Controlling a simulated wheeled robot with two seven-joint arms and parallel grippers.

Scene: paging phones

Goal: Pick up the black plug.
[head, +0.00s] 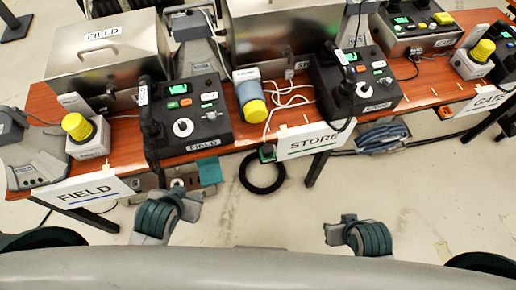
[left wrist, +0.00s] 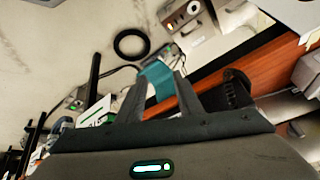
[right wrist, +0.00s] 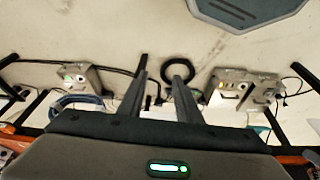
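I cannot pick out the black plug with certainty. A small dark block (head: 267,152) at the table's front edge, beside the STORE sign, may be it; a thin white cable runs down close to it.
The wooden table (head: 128,132) carries phone consoles (head: 190,125), yellow-topped buttons (head: 78,126) and metal cases (head: 100,68). A black ring (head: 247,179) lies on the floor below. A power box (right wrist: 235,85) and cables are under the table.

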